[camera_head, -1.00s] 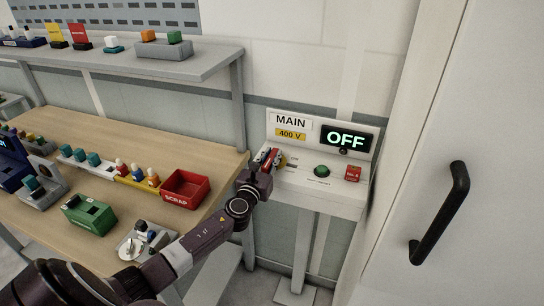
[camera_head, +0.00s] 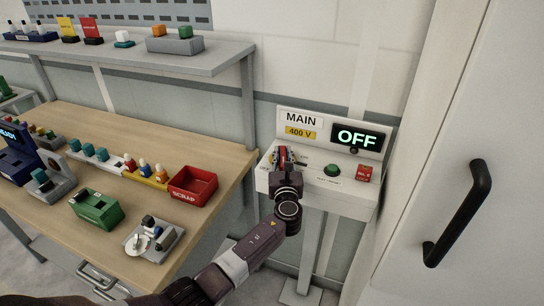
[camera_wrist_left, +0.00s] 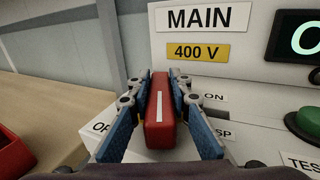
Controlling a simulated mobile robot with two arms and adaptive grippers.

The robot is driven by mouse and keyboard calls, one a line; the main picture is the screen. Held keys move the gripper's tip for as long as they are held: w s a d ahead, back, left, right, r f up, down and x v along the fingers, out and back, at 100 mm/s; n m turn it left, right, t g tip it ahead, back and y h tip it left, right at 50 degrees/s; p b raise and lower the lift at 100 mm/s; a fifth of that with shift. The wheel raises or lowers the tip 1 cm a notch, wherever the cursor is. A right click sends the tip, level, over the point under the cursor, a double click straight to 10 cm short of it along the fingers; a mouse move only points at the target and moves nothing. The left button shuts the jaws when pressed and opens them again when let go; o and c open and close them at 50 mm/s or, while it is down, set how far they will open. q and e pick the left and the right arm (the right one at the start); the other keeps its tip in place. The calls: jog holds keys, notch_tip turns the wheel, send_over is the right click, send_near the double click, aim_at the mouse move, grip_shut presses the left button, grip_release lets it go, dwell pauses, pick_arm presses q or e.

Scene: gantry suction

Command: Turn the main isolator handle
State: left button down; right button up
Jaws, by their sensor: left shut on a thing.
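The main isolator panel (camera_head: 322,192) is a white box on a stand, with a "MAIN" sign, a yellow "400 V" label and a display (camera_head: 357,138) reading OFF. My left gripper (camera_head: 283,152) is at the left part of the panel. In the left wrist view its blue-padded fingers (camera_wrist_left: 160,108) are shut on the red isolator handle (camera_wrist_left: 160,105), which has a white stripe on top. The stripe runs roughly away from the camera. "ON" and a partly hidden "OF..." label show beside it. The handle's base is mostly hidden. My right gripper does not show.
A wooden bench (camera_head: 150,130) with a red scrap bin (camera_head: 193,186) stands at the left. A white cabinet door with a black handle (camera_head: 459,213) is close on the right.

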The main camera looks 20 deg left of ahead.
pick_arm(q)
jog(key=c, duration=1.8)
grip_release()
jog(key=shift+o, duration=0.2)
jog(key=shift+s+d+f, duration=0.1)
jog(key=shift+s+d, duration=0.15)
jog(key=shift+s, duration=0.2)
jog(key=v, duration=1.1)
jog(key=shift+a, duration=0.15)
